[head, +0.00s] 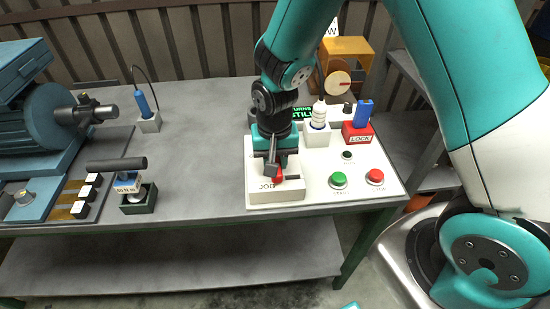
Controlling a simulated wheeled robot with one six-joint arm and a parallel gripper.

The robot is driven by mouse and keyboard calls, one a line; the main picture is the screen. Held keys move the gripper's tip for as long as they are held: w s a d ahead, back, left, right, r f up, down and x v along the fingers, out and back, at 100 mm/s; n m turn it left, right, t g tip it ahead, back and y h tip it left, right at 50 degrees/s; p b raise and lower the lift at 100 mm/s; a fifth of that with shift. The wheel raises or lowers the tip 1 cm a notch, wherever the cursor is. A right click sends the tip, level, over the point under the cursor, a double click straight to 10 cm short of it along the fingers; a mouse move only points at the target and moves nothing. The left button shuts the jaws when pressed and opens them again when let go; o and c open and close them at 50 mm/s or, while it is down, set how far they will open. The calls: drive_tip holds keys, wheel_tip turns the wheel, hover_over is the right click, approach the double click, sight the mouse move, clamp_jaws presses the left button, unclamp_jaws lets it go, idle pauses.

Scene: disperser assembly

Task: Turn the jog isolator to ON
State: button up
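The jog isolator is a white box (268,194) with "JOG" lettering on its top, at the front left of a white control panel (316,188). A red knob (279,177) stands on the box, with a dark mark on the top just to its right. My gripper (273,168) points down right over the knob, its dark fingers at or touching it. The fingers and wrist hide part of the knob and lettering. I cannot tell whether the fingers are closed on the knob, nor which position the knob is in.
The panel also bears a green button (338,180), a red button (375,176), a small dark button (347,155) and a red "LOCK" block (357,133) with a blue top. A white ribbed part (319,115) stands behind.

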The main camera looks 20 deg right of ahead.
drive_tip(key=shift+w, duration=0.1)
idle(0.5)
drive_tip(key=o, duration=0.9)
wheel_tip(320, 180, up, 18)
drive_tip(key=shift+f+b, duration=0.25)
drive_tip(key=shift+b, duration=0.15)
